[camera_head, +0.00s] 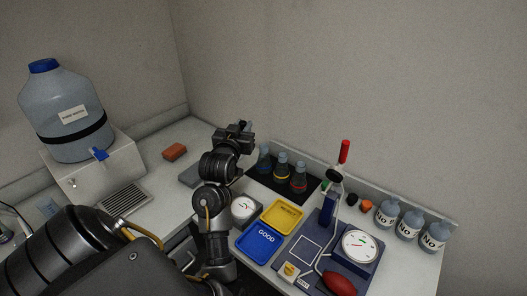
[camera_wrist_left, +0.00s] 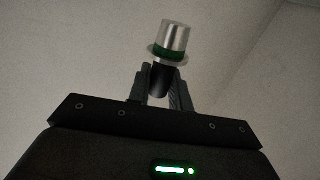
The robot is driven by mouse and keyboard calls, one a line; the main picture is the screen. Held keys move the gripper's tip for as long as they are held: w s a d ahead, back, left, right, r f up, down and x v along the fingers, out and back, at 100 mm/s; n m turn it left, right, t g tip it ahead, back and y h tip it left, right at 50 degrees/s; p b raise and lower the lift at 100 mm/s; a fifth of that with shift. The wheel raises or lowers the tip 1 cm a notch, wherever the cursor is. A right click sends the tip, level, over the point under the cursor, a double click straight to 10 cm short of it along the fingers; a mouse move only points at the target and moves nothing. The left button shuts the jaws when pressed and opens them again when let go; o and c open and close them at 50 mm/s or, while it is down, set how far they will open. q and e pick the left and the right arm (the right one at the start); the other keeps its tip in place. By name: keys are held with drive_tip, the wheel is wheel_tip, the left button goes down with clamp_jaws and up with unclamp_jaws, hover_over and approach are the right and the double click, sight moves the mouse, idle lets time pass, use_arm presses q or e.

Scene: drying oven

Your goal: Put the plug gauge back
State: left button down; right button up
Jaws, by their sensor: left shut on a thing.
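In the left wrist view, the plug gauge (camera_wrist_left: 175,40) shows as a shiny metal cylinder with a green band and a pale collar below it. My left gripper (camera_wrist_left: 168,85) is shut on its dark lower part, and the metal end points away from the fingers. In the head view, my left gripper (camera_head: 240,128) is raised above the back of the bench, left of the flasks. The gauge is too small and dark to make out there. My right gripper is not in view.
Flasks (camera_head: 282,168) stand on a dark mat at the wall. A yellow tray (camera_head: 282,214), a blue GOOD tray (camera_head: 260,243) and a blue fixture with a dial (camera_head: 360,245) lie to the right. A large bottle (camera_head: 62,112) and an orange block (camera_head: 174,151) are at left.

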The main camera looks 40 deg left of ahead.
use_arm(q)
drive_tip(key=w+a+f+p, duration=0.1)
drive_tip(key=w+f+p, duration=0.1)
drive_tip(key=w+f, duration=0.2)
drive_tip(key=w+a+f+p, duration=0.1)
drive_tip(key=w+f+p, duration=0.1)
drive_tip(key=w+f, duration=0.2)
drive_tip(key=w+a+f+p, duration=0.1)
drive_tip(key=w+f+p, duration=0.1)
drive_tip(key=w+f, duration=0.2)
drive_tip(key=shift+w, duration=0.9)
drive_tip(key=shift+f, duration=0.3)
drive_tip(key=shift+s, duration=0.1)
drive_tip(key=c, duration=1.3)
unclamp_jaws()
drive_tip(key=shift+f, duration=0.15)
